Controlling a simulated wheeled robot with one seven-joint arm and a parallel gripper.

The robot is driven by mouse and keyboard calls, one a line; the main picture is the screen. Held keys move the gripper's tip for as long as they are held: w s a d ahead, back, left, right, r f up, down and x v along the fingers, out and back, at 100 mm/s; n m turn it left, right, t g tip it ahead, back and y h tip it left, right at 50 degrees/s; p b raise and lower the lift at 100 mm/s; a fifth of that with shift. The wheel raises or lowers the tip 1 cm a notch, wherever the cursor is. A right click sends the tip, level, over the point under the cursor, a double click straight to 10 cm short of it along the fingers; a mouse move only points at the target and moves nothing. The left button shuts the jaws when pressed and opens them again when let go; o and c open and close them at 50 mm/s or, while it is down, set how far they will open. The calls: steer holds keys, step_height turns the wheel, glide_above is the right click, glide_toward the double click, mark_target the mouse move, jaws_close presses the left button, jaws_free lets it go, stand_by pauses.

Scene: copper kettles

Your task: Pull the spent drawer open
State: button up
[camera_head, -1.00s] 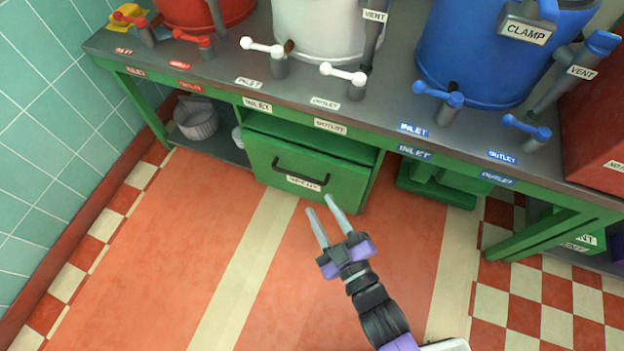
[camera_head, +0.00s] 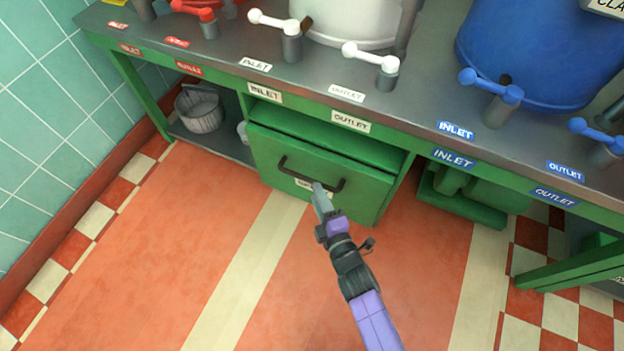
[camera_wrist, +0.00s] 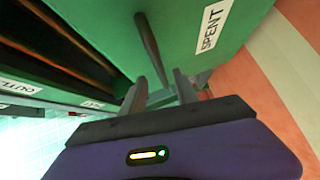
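The spent drawer (camera_head: 270,155) is a green front under the bench, with a dark bar handle (camera_head: 295,172) across it. In the wrist view its green face (camera_wrist: 185,35) carries a white "SPENT" label (camera_wrist: 212,25), and the handle (camera_wrist: 149,45) runs down the picture. My gripper (camera_head: 317,188) is at the right part of the handle, over the label. In the wrist view the two fingers of my gripper (camera_wrist: 159,82) stand apart, with the handle's lower end between them. I cannot tell whether either finger touches it.
The grey bench top (camera_head: 220,45) overhangs the drawer, with white taps (camera_head: 375,62) and a blue kettle (camera_head: 530,50) above. A grey bucket (camera_head: 200,110) sits on the low shelf at left. A green pedal-like block (camera_head: 460,200) is at right. The floor before the drawer is clear.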

mark_target(310, 180)
steer(key=shift+b+x, duration=1.45)
steer(key=shift+x, duration=1.65)
jaws_close()
steer(key=shift+f, duration=0.1)
